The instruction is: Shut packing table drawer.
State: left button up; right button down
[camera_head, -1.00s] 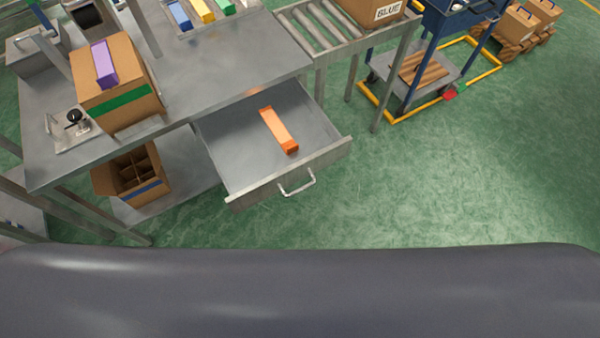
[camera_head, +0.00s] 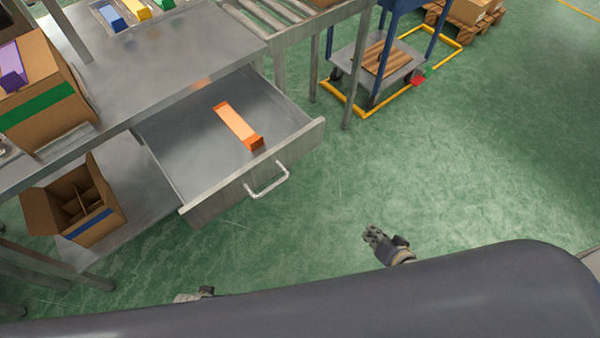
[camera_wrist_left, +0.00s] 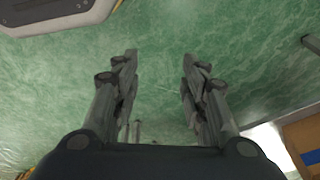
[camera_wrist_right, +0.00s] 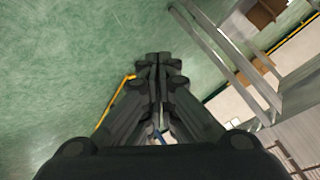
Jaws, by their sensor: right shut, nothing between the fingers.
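The packing table drawer (camera_head: 283,152) is pulled well out from under the metal packing table (camera_head: 200,45), with a curved handle (camera_head: 268,181) on its front. An orange box (camera_head: 238,127) lies inside it. My right gripper (camera_head: 372,234) is in front of the drawer, to the right of and below the handle in the head view, apart from it. In the right wrist view its fingers (camera_wrist_right: 160,58) are together and hold nothing. My left gripper in the left wrist view (camera_wrist_left: 158,75) has its fingers apart, empty over green floor. Only a small part of the left arm shows in the head view.
An open divided carton (camera_head: 85,205) stands on the lower shelf, left of the drawer. A carton with a green stripe (camera_head: 45,105) and a purple box (camera_head: 12,66) is on the tabletop. A blue cart (camera_head: 385,60) stands at the back right. The floor before the drawer is clear.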

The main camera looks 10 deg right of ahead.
jog(key=w+a+r+m+t+y+b, duration=0.1)
jog(key=w+a+r+m+t+b, duration=0.1)
jog(key=w+r+b, duration=0.15)
jog(key=m+t+y+b, duration=0.4)
jog(key=y+b, duration=0.2)
jog(key=b, duration=0.7)
send_near(293, 152)
jog(key=v, duration=0.7)
jog(key=p+x, duration=0.3)
jog(key=x, duration=1)
jog(key=shift+r, duration=0.1)
pick_arm(q)
notch_tip(293, 152, up, 6)
jog(key=w+t, duration=0.1)
jog(key=w, duration=0.2)
jog(key=shift+r, duration=0.15)
pick_arm(e)
jog(key=shift+w+a, duration=0.3)
jog(key=shift+w, duration=0.15)
